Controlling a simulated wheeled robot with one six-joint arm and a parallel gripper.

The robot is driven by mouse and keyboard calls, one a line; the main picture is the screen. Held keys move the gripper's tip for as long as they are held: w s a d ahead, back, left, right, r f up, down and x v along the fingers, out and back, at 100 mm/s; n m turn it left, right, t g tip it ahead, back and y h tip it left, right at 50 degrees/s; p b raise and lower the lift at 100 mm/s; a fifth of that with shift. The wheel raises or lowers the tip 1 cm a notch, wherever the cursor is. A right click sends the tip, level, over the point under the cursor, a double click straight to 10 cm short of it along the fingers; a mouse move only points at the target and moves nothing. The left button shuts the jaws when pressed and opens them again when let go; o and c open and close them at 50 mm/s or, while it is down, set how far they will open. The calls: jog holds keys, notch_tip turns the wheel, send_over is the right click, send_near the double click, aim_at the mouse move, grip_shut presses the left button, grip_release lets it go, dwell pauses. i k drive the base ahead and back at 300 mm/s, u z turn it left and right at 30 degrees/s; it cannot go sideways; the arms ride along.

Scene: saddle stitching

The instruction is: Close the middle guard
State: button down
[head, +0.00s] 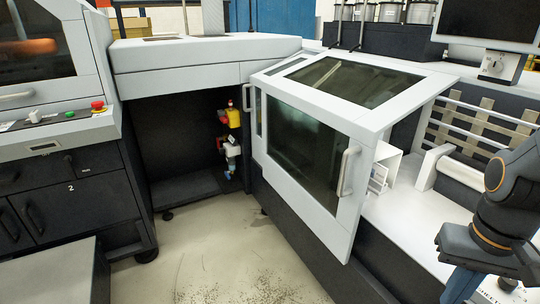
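The middle guard (308,207) is a white-framed cover with dark windows in its front and top, in the centre of the head view. A vertical grey handle (347,172) sits near the right edge of its front. The guard's right side is open to the bay, and its front right edge stands out from the white deck (405,232). I cannot tell exactly how far it is swung out. My dark arm with orange rings (497,190) is at the lower right, apart from the guard.
A white-topped machine section (200,60) with an open dark recess is left of the guard. A control panel with a red button (97,105) is at far left. A monitor (490,22) hangs at upper right. Bare floor (215,250) lies in front.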

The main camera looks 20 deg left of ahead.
aim_at(309, 117)
jog(key=u, duration=1.55)
jog(key=i, duration=3.35)
jog(key=z, duration=0.95)
